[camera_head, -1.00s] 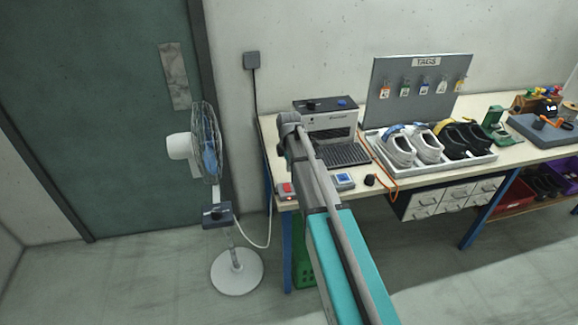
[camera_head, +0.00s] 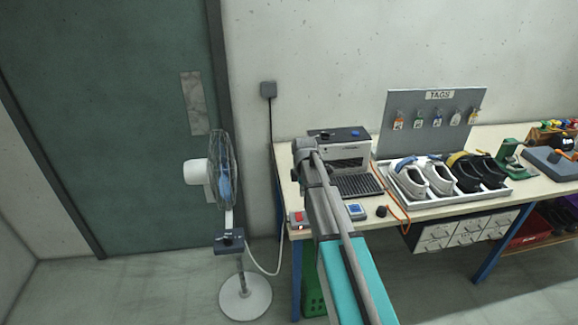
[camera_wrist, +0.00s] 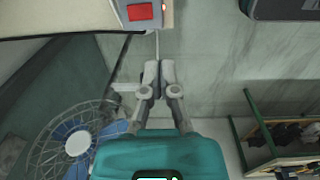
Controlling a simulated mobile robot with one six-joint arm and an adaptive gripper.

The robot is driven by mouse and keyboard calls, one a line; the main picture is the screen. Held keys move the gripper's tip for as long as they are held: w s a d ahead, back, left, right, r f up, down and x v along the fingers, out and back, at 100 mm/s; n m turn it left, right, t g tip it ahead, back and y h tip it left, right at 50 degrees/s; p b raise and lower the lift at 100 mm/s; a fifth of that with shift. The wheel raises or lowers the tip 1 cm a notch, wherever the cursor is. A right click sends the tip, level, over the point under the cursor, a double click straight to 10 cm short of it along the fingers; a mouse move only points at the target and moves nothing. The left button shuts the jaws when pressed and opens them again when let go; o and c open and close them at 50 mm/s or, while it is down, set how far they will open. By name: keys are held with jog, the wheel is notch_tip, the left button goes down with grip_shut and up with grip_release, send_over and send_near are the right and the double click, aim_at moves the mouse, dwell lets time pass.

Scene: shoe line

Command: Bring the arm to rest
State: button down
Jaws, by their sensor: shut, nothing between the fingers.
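My arm (camera_head: 345,250) reaches from the bottom of the head view up toward the left end of the workbench (camera_head: 440,205). In the head view its far end is in front of the bench's left part, and my fingers cannot be made out there. In the wrist view my gripper (camera_wrist: 158,72) shows in the middle, its two fingers together with nothing between them. The fingers are over the floor, apart from the box with the red button (camera_wrist: 140,12) at the top edge.
A standing fan (camera_head: 222,180) is left of the bench; it also shows in the wrist view (camera_wrist: 78,143). On the bench are a label printer (camera_head: 340,150), a shoe tray (camera_head: 440,200) and a tag board (camera_head: 432,122). Floor (camera_head: 450,290) in front is clear.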

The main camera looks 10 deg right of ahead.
jog(key=shift+s, duration=0.15)
jog(key=s+a+m+b, duration=0.1)
jog(key=s+a+m, duration=0.1)
jog(key=s+m, duration=0.6)
jog(key=s+a+f+m, duration=0.1)
jog(key=s+a+m, duration=0.1)
jog(key=s+m, duration=0.7)
jog(key=s, duration=0.7)
jog(key=shift+f+m+b, duration=0.3)
jog(key=shift+b, duration=0.05)
jog(key=c, duration=1)
grip_release()
jog(key=shift+w, duration=0.35)
jog(key=o, duration=0.4)
jog(key=w, duration=0.3)
jog(key=shift+w+d, duration=0.15)
jog(key=shift+d, duration=0.1)
jog(key=shift+c, duration=0.2)
jog(key=w+d, duration=0.1)
jog(key=w, duration=1)
jog(key=w+d, duration=0.2)
jog(key=w, duration=0.9)
jog(key=shift+d+f, duration=0.25)
